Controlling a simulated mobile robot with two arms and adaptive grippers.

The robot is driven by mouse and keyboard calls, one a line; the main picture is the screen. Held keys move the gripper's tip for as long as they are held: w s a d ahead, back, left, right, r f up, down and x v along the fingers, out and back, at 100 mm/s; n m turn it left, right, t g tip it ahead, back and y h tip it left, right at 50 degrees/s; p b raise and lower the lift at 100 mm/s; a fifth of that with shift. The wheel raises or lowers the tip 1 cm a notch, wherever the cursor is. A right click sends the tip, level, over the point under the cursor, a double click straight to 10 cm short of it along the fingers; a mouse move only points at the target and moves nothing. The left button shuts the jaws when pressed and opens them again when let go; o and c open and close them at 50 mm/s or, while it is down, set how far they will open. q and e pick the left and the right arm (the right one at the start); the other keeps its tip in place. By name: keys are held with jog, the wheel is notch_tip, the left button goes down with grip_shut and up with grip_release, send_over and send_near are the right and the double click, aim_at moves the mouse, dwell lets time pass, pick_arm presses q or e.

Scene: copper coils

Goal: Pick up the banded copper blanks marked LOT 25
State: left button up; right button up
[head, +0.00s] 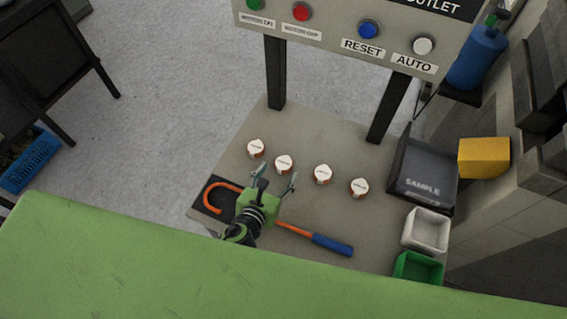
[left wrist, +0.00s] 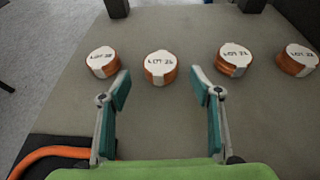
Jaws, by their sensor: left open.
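Several banded copper blanks with white tops stand in a row on the grey table. In the left wrist view they are the leftmost (left wrist: 102,62), the second (left wrist: 160,68), the third (left wrist: 233,60) and the far right one (left wrist: 298,60). Their tops read LOT and a number; the digits are too small to read surely. In the head view the same row runs from the leftmost (head: 256,148) through the second (head: 284,164) and third (head: 323,174) to the rightmost (head: 360,187). My left gripper (head: 276,178) is open and empty, just short of the second blank. My right gripper is out of view.
An orange hook tool with a blue handle (head: 332,245) lies under my left gripper, its hook on a black mat. At right stand a black SAMPLE tray (head: 423,187), a white bin (head: 427,230), a green bin (head: 418,268) and a yellow block (head: 484,157). Panel posts (head: 275,75) rise behind the row.

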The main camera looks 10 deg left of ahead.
aim_at(282, 167)
pick_arm(q)
jog(key=x, duration=0.3)
jog(key=shift+w+d+f, duration=0.1)
jog(key=shift+w+d, duration=0.05)
jog(key=shift+w, duration=0.2)
jog(key=c, duration=1.3)
